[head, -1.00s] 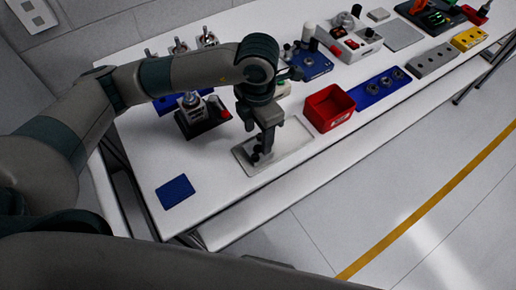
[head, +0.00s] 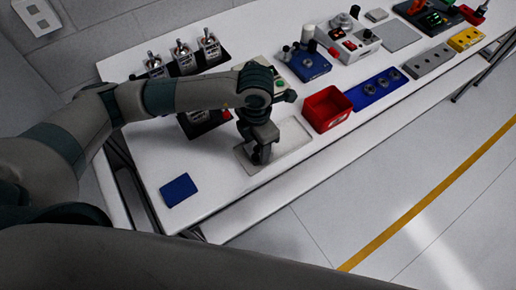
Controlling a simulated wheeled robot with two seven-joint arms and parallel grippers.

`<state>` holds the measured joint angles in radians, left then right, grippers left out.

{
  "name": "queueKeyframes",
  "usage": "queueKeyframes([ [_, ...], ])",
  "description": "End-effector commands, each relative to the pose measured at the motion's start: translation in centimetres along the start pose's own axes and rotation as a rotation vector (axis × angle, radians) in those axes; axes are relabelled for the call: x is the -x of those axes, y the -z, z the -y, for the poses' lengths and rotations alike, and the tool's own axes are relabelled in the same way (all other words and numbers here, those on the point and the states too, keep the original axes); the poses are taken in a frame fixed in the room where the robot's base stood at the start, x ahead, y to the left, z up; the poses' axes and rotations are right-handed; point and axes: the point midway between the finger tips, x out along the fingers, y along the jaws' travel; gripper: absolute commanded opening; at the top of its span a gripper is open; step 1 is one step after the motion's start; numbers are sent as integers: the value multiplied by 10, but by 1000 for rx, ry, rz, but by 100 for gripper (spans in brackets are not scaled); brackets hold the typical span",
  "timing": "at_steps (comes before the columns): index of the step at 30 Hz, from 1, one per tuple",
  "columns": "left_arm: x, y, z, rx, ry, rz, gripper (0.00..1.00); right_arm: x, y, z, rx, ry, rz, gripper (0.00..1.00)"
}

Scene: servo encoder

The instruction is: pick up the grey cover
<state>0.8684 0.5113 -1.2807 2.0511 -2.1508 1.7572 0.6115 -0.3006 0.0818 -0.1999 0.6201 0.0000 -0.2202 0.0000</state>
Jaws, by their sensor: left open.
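My left gripper (head: 262,157) points down over the left part of a shallow pale tray (head: 293,143) near the table's front edge. Its jaws are open, but the fingers are dark and small, and they hide part of the tray. I cannot make out a separate grey cover in the tray; one may be hidden under the gripper. A flat grey plate (head: 401,36) lies at the back right, far from the gripper; I cannot tell whether it is the cover. My right gripper is not in view.
A red bin (head: 327,119) stands just right of the tray, beside a blue block with round sockets (head: 378,90). A motor-like unit (head: 196,124) stands behind my left forearm. A blue pad (head: 179,190) lies front left, with bare white table between it and the tray.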

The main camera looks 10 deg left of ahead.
Motion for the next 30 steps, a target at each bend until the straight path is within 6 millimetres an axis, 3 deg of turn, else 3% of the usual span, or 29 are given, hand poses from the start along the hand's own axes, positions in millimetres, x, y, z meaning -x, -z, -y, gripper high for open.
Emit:
queueKeyframes([
  [2,0,0,0,0,0,0,51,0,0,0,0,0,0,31],
  [6,0,0,0,0,0,0,23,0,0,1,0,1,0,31],
  [20,6,-1,0,-1,-1,3,22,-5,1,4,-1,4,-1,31],
  [28,37,-2,-1,-2,-3,7,22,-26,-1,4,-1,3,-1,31],
  [30,44,-14,4,-4,-1,5,22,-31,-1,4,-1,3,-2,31],
])
